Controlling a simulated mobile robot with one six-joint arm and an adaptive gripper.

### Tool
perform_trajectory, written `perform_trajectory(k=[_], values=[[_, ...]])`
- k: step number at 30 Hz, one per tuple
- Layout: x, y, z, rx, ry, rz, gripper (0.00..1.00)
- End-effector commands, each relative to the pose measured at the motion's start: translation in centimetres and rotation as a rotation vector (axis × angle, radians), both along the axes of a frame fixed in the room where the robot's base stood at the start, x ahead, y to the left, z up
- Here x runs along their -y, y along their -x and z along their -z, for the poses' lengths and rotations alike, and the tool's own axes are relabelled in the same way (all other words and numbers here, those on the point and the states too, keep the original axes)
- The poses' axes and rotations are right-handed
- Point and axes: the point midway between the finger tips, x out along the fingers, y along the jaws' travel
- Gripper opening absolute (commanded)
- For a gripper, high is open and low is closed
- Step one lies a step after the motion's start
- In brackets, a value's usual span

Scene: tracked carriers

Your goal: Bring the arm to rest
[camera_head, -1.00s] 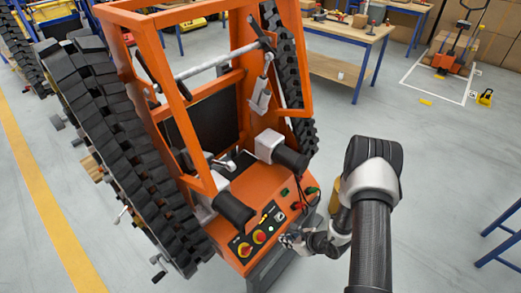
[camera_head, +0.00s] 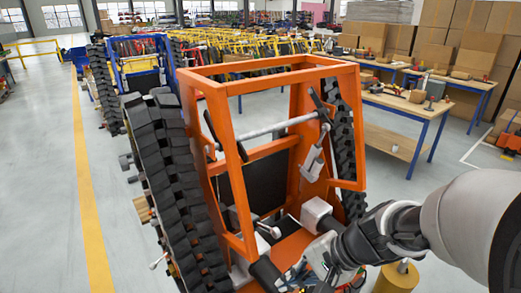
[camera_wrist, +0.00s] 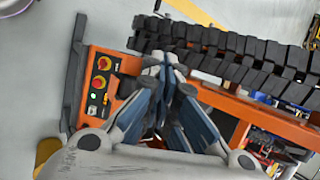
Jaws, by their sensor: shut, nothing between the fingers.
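My gripper shows large in the wrist view (camera_wrist: 168,75). Its blue-grey fingers meet at the tips with nothing between them. Behind it are the orange frame of a tracked carrier and the carrier's control panel (camera_wrist: 101,82) with red-and-yellow knobs. In the head view my arm reaches in from the right edge, bent. Its far end is low in front of the orange tracked carrier (camera_head: 223,150), and the fingertips are hard to make out there. I cannot tell whether the gripper touches the carrier.
The carrier's black left track (camera_head: 165,180) flanks a yellow floor line (camera_head: 88,200). A workbench (camera_head: 436,107) with tools stands behind to the right. More tracked carriers (camera_head: 140,60) stand behind. Cardboard boxes (camera_head: 480,55) are stacked at the back right.

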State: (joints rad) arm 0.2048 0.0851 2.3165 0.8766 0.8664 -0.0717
Motion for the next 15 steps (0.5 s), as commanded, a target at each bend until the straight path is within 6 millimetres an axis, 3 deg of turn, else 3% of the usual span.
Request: perform_trajectory(k=[3, 9, 15], values=[[0.2, 4.0, -3.0, 0.1, 0.151, -0.174, 0.0], [2.6, 10.0, -6.1, 0.249, 0.435, -0.414, 0.0], [5.9, 13.5, -7.9, 0.362, 0.68, -0.552, 0.0]])
